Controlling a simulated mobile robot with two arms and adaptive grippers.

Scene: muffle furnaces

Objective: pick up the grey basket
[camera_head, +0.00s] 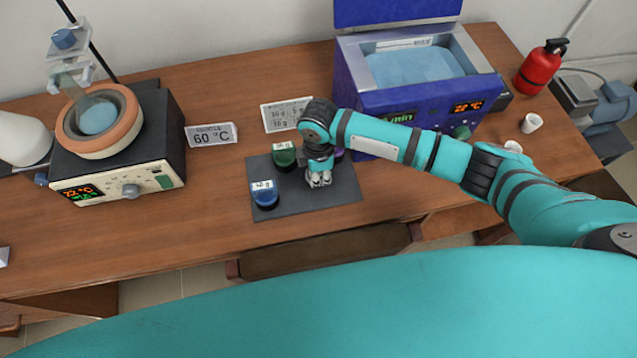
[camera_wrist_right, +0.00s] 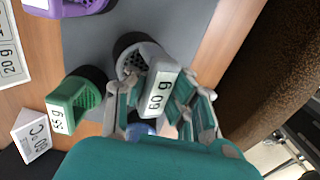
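The grey basket (camera_wrist_right: 146,62), with a white "60 g" label, stands on a dark mat (camera_head: 327,202). My right gripper (camera_wrist_right: 160,92) is over it from above, with a finger on each side of the labelled part. Whether the fingers press on it is not clear. In the head view my right gripper (camera_head: 318,180) points down at the mat and hides most of the grey basket. My left gripper is in neither view.
A green basket (camera_head: 284,154), a blue basket (camera_head: 265,194) and a partly hidden purple basket (camera_head: 338,155) stand close by. A blue furnace (camera_head: 375,102) is behind my right arm. A heating device (camera_head: 120,150) stands left. The wooden table (camera_head: 215,235) is clear front left.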

